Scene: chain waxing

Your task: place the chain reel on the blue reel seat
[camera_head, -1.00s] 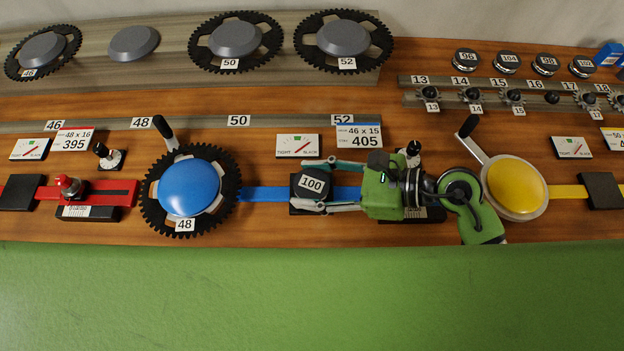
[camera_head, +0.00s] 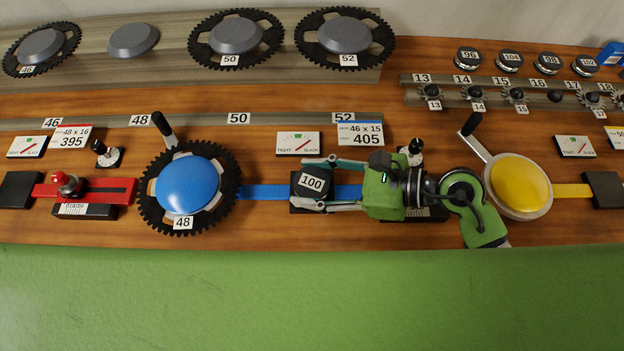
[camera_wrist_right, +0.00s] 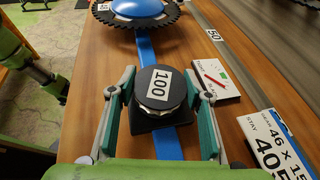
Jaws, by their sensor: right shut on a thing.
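The chain reel (camera_head: 312,181), a dark round reel labelled 100, is at the black square reel seat (camera_head: 299,207) on the blue strip (camera_head: 265,192). My right gripper (camera_head: 318,186) comes in from the right, with one finger on each side of the reel, and is shut on it. In the right wrist view the reel (camera_wrist_right: 160,88) is between the fingertips, above the black seat (camera_wrist_right: 150,125). I cannot tell whether its underside touches the seat. My left gripper is not seen in the head view; a green arm part shows at the left of the wrist view.
A blue-capped chainring (camera_head: 188,186) labelled 48 with a lever stands left of the seat. A tight/slack gauge card (camera_head: 298,143) and a 46 x 15 card (camera_head: 360,134) lie behind. A yellow disc (camera_head: 518,185) with a lever is at the right. Spare reels (camera_head: 509,60) stand at the back right.

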